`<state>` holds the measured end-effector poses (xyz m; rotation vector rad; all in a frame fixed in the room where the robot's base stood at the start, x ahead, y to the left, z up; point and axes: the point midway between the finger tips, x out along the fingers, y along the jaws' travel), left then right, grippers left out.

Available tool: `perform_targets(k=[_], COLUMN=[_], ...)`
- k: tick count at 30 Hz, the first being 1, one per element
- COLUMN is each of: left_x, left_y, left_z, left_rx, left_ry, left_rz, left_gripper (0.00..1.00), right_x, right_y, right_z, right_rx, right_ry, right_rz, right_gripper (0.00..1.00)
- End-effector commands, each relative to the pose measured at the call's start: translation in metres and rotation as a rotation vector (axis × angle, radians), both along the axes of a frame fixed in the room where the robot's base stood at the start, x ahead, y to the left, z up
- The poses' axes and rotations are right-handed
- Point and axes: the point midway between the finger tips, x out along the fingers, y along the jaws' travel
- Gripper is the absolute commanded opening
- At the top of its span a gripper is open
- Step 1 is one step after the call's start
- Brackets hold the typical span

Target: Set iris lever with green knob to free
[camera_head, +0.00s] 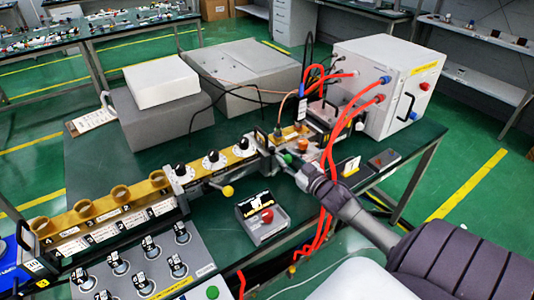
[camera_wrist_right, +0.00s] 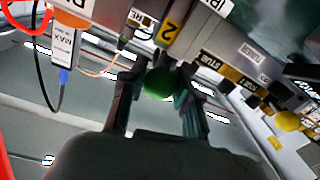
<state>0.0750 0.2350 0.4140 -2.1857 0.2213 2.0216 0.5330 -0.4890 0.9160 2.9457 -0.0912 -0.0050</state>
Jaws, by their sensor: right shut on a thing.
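The green knob (camera_head: 288,158) of the iris lever is at the front of the brass-topped waveguide line, near its right part. My right gripper (camera_head: 292,166) reaches it from the lower right. In the right wrist view the green knob (camera_wrist_right: 159,83) sits between the two fingers of my right gripper (camera_wrist_right: 160,88), which are shut on it. The lever's arm and its position labels are mostly hidden behind the knob and fingers. My left gripper is in neither view.
A lever with a yellow knob (camera_head: 227,190) is to the left on the same line. A box with a red button (camera_head: 267,216) stands in front. Orange-red cables (camera_head: 328,150) hang close to my right arm from the white generator cabinet (camera_head: 385,85). Black-knobbed dials (camera_head: 213,157) stand further left.

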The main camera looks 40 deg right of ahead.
Motion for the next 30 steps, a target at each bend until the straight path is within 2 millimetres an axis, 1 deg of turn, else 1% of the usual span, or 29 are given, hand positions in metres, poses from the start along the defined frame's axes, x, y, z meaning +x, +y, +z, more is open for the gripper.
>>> perform_targets(k=[1,3,11,12,16,17,23,26,30], left_x=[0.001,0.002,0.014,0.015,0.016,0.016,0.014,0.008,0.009], left_y=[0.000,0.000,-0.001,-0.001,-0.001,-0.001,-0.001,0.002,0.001], left_z=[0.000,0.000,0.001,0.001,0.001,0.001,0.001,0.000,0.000], left_rx=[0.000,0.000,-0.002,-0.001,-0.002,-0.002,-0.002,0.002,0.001], left_ry=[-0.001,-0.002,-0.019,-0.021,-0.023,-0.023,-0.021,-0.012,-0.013], left_rz=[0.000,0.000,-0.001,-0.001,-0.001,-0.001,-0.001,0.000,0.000], left_gripper=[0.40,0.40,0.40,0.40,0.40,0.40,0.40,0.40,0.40], right_x=[-0.004,-0.005,-0.005,-0.005,-0.005,-0.005,-0.004,-0.005,-0.016], right_y=[-0.004,-0.006,-0.005,-0.005,-0.005,-0.005,-0.005,-0.005,-0.004], right_z=[-0.004,-0.004,-0.003,-0.003,-0.002,-0.002,-0.001,-0.001,-0.001], right_rx=[0.001,0.003,0.004,0.004,0.003,0.003,0.002,0.002,0.003], right_ry=[0.012,0.009,0.008,0.008,0.007,0.006,0.004,0.004,0.005], right_rz=[0.003,0.007,0.009,0.009,0.009,0.009,0.009,0.009,0.010], right_gripper=[0.00,0.00,0.00,0.33,0.54,0.57,0.57,0.57,0.57])
